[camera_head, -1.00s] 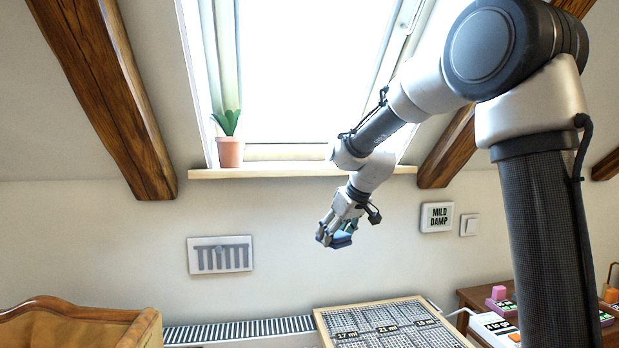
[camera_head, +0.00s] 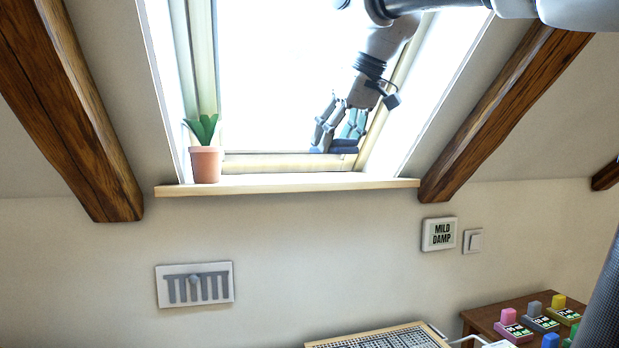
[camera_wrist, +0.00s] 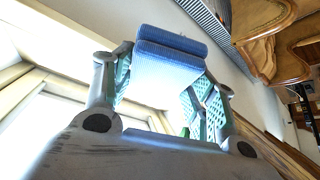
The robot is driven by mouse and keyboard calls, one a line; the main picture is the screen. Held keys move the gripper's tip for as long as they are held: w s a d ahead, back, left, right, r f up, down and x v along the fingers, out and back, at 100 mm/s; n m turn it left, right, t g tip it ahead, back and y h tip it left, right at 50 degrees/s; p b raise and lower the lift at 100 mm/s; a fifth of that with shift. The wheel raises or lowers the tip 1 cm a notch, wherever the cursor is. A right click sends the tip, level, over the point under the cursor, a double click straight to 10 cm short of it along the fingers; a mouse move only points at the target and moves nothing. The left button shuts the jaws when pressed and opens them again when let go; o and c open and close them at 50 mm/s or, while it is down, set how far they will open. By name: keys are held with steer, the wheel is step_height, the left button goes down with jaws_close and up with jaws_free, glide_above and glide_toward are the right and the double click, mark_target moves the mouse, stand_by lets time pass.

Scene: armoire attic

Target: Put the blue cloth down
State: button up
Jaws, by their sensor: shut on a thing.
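The blue cloth (camera_wrist: 165,68) is a folded pad held between the fingers of my gripper (camera_wrist: 160,85) in the wrist view. In the head view my gripper (camera_head: 340,135) is in front of the lower right part of the bright window, above the sill. The blue cloth (camera_head: 343,149) shows as a small dark blue edge at the fingertips. My gripper is shut on it. The cloth appears clear of the sill, though the exact gap is hard to tell.
The wooden window sill (camera_head: 290,186) has a potted plant (camera_head: 206,163) at its left end and is otherwise bare.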

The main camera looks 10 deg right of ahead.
steer(key=w, duration=0.6)
steer(key=w+f, duration=0.1)
steer(key=w, duration=0.5)
steer(key=w+f, duration=0.1)
steer(key=w, duration=0.6)
steer(key=shift+f, duration=0.1)
step_height(320, 180, down, 5)
steer(key=shift+w+r, duration=0.15)
steer(key=shift+r, duration=0.05)
steer(key=shift+w+f, duration=0.15)
steer(key=shift+f, duration=0.2)
steer(key=o, duration=1)
